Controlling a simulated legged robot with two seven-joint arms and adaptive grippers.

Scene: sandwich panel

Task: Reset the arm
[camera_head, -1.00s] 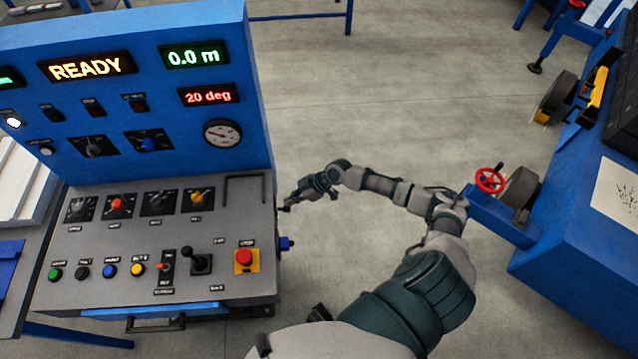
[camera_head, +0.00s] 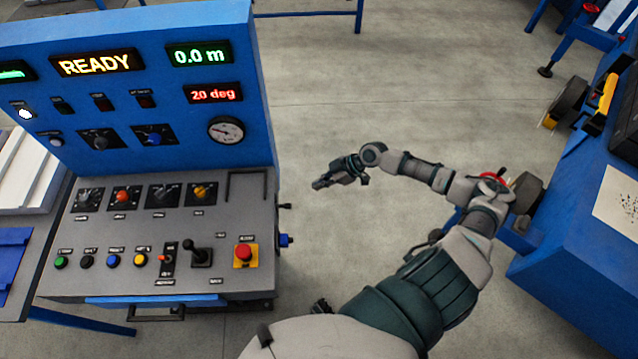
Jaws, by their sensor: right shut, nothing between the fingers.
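My right arm reaches in from the bottom right and bends back to the left. My right gripper (camera_head: 322,184) is shut and empty, and hangs over open floor just right of the control panel (camera_head: 225,270). A gap lies between its fingertips and the panel's right side. The panel's displays read READY (camera_head: 97,62), 0.0 m (camera_head: 199,54) and 20 deg (camera_head: 213,93). My left gripper is not in view.
The sloped console carries knobs, push buttons, a black lever (camera_head: 201,252) and a red stop button (camera_head: 244,252). A blue knob (camera_head: 286,240) sticks out of its right side. A blue machine (camera_head: 570,220) stands at the right, partly behind my forearm. Grey floor (camera_head: 420,90) is clear between.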

